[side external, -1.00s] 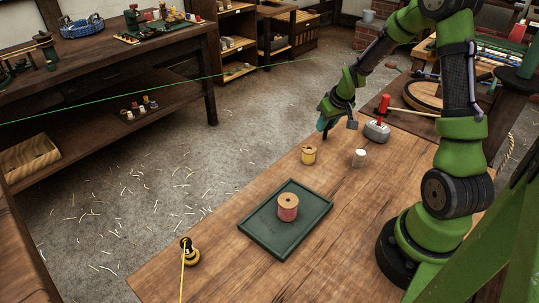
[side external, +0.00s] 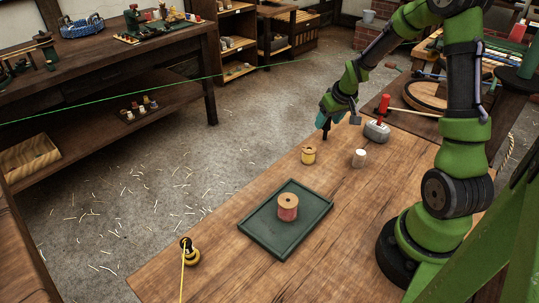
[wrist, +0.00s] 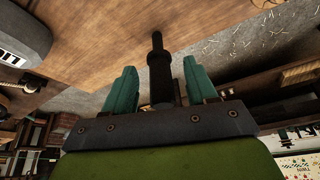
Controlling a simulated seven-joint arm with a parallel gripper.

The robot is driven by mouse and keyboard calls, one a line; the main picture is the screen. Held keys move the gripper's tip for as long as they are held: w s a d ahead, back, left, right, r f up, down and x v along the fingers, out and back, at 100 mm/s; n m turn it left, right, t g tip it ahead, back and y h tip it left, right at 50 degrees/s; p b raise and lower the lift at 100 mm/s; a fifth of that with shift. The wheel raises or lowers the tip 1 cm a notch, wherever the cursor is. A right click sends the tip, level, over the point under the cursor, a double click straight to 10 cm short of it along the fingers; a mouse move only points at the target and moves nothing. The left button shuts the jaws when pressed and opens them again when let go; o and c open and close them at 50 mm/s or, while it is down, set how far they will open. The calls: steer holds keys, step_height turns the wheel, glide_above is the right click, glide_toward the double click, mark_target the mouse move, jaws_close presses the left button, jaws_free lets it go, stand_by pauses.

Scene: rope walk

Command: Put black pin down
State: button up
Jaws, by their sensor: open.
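The black pin (wrist: 157,66) shows in the wrist view between the two teal fingers of my gripper (wrist: 160,84), with a visible gap on each side. In the side view the dark pin (side external: 326,132) shows just below my gripper (side external: 324,119), near the table's far left edge. It looks upright there, and its foot seems to be at the tabletop, though it is too small to be sure. My gripper is open around the pin. The pin's end nearer the palm is hidden behind the gripper body in the wrist view.
A yellow spool (side external: 309,155) and white spool (side external: 360,158) stand nearby. A green tray (side external: 250,231) holds a pink spool (side external: 288,208). A black-and-yellow fitting (side external: 190,253) holds yellow line.

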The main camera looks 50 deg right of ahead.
steer(key=v, duration=1)
steer(key=s+a+r+t+y, duration=0.1)
steer(key=s+a+r, duration=0.2)
steer(key=a, duration=0.5)
steer(key=s+a+r+t+y, duration=0.1)
steer(key=s+a+r, duration=0.2)
steer(key=a, duration=0.5)
steer(key=s+a+r+t+y, duration=0.1)
steer(key=s+a+r, duration=0.2)
steer(key=a, duration=0.5)
steer(key=shift+s+a+r+n+y, duration=0.2)
steer(key=shift+s+r+n+y, duration=0.15)
steer(key=shift+s, duration=0.35)
steer(key=shift+r, duration=0.1)
